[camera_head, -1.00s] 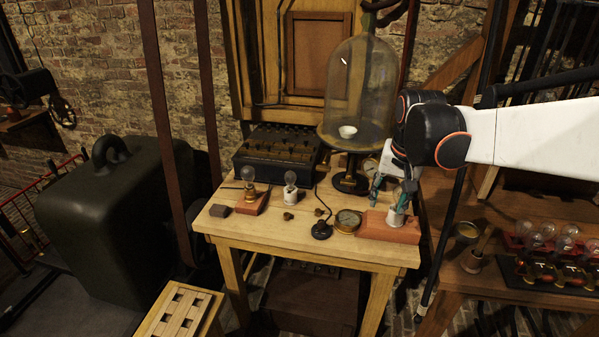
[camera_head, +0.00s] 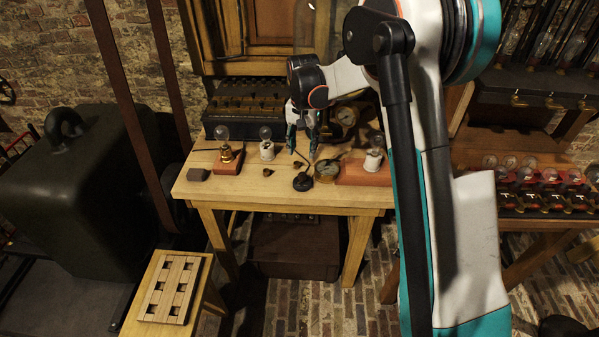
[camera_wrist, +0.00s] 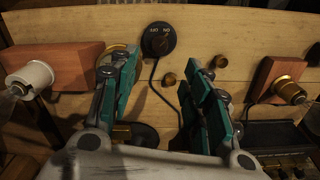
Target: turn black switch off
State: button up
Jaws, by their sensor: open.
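The black switch (camera_head: 303,181) is a small round black disc on the wooden table, near its front edge. In the wrist view the switch (camera_wrist: 158,40) lies ahead of my fingers, with white lettering on top and a black cable trailing from it between the fingers. My gripper (camera_head: 303,155) is open and empty, pointing down just behind and above the switch. In the wrist view its teal fingers (camera_wrist: 164,80) are spread wide, one on each side of the cable, apart from the switch.
The wooden table (camera_head: 270,196) also holds a bulb on a wooden block (camera_head: 228,157), a white-socketed bulb (camera_head: 267,150), a brass dial (camera_head: 326,169) close right of the switch, and a reddish block with a bulb (camera_head: 362,172). A black box (camera_head: 250,108) stands behind.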

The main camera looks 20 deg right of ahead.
aim_at(302, 174)
notch_tip(302, 174, down, 11)
jog(key=b, duration=0.3)
jog(key=shift+f, duration=0.1)
grip_shut()
